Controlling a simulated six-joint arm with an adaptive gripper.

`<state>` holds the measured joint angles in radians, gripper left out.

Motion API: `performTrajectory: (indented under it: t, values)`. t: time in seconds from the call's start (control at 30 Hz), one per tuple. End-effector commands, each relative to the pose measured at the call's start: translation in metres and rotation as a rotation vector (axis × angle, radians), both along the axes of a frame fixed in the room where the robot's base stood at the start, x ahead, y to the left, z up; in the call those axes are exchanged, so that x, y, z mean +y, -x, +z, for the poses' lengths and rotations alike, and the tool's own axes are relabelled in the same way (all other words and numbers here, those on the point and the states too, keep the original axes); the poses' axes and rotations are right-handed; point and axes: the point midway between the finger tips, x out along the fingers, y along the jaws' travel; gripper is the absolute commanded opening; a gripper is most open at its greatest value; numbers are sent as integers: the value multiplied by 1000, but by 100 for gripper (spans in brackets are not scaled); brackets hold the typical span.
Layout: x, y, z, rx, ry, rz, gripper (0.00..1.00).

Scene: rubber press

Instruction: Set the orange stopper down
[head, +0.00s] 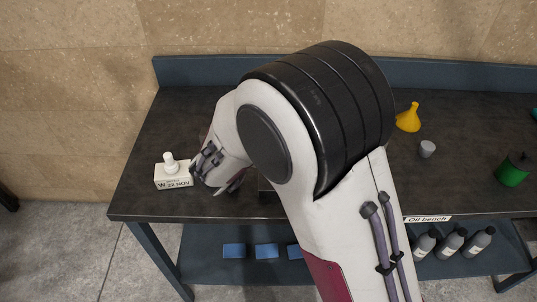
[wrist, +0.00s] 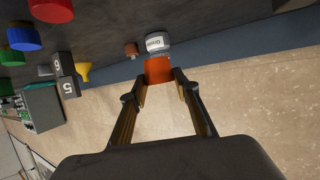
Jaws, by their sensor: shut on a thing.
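In the wrist view the orange stopper (wrist: 158,70) sits between the fingertips of my gripper (wrist: 161,82), which is shut on it. The stopper appears right in front of a pale labelled jar (wrist: 157,42); I cannot tell whether they touch. In the head view my gripper (head: 229,187) is low over the left part of the dark bench (head: 150,130), beside a white block. My arm hides much of it, and the stopper does not show there.
The white block (head: 173,182) carries a white knobbed piece (head: 169,162). A yellow funnel (head: 408,118), a small grey cup (head: 427,149) and a green can (head: 513,170) stand on the right. Numbered grey blocks (wrist: 68,87) show in the wrist view. The bench's left back is clear.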

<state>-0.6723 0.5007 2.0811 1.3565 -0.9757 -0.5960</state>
Motion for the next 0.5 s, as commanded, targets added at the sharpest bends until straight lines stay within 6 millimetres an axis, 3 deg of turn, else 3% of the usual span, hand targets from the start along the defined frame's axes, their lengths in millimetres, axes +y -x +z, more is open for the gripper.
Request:
performTrajectory:
  t: [0.3,0.5]
  values:
    - [0,0,-38,4,2,0,10]
    - [0,0,-54,0,1,0,10]
